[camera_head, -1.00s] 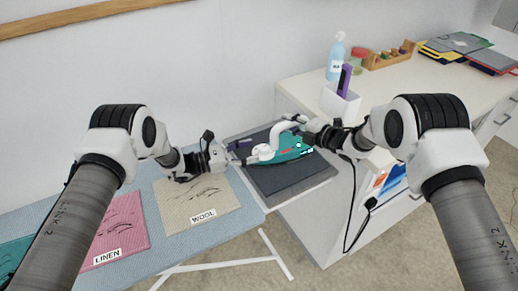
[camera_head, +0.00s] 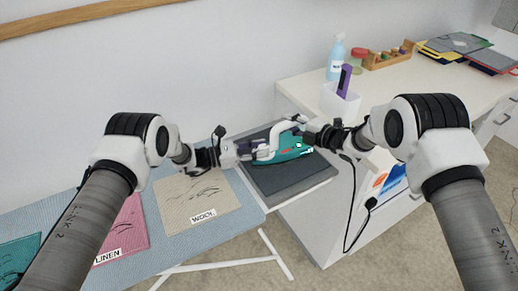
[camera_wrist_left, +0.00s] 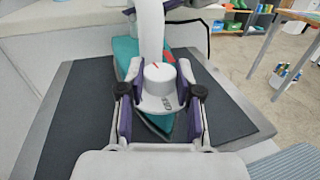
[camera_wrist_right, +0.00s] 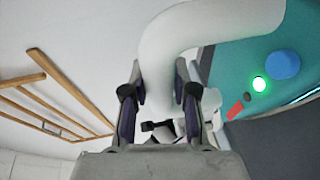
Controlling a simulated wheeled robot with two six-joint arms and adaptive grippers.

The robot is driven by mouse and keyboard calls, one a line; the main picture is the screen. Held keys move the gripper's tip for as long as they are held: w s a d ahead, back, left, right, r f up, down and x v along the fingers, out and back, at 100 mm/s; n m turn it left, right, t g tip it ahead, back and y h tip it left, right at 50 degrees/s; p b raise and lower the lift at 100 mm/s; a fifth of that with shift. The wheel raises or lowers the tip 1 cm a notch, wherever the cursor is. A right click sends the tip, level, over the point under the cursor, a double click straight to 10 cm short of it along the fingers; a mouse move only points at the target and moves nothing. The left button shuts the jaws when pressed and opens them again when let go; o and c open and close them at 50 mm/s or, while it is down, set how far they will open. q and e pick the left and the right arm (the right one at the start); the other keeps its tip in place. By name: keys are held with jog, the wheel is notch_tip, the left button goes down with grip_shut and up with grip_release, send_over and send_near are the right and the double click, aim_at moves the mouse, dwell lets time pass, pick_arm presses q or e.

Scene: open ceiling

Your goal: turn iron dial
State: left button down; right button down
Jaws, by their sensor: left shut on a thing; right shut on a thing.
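The iron has a teal body (camera_head: 292,146) and a white curved handle (camera_wrist_right: 190,38), and it rests on a dark grey pad (camera_head: 290,178). Its white round dial (camera_wrist_left: 160,76) has a small red mark on top. My left gripper (camera_head: 255,150) is shut on the dial, with one finger on each side of it in the left wrist view (camera_wrist_left: 160,92). My right gripper (camera_head: 302,128) is shut on the iron's handle, which passes between its fingers in the right wrist view (camera_wrist_right: 160,95). A green light (camera_wrist_right: 259,84) glows near a blue button (camera_wrist_right: 284,64) on the iron.
The blue ironing board (camera_head: 185,235) carries cloths, including one labelled wool (camera_head: 195,205) and a pink one (camera_head: 125,230). A white counter (camera_head: 410,85) to the right holds a spray bottle (camera_head: 336,62) and a white cup (camera_head: 340,103). A black cable (camera_head: 352,215) hangs below my right gripper.

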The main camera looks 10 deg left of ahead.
pick_arm(q)
jog(key=m+g, duration=0.1)
jog(key=g, duration=0.1)
jog(key=m+g, duration=0.1)
jog(key=g, duration=0.1)
jog(key=m+g+h, duration=0.1)
jog(key=shift+w+m+g, duration=0.25)
jog(key=shift+m+g, duration=0.15)
jog(key=c, duration=0.8)
grip_release()
jog(key=shift+o, duration=0.2)
jog(key=a, duration=0.7)
jog(key=shift+s+a, duration=0.15)
jog(key=shift+a, duration=0.1)
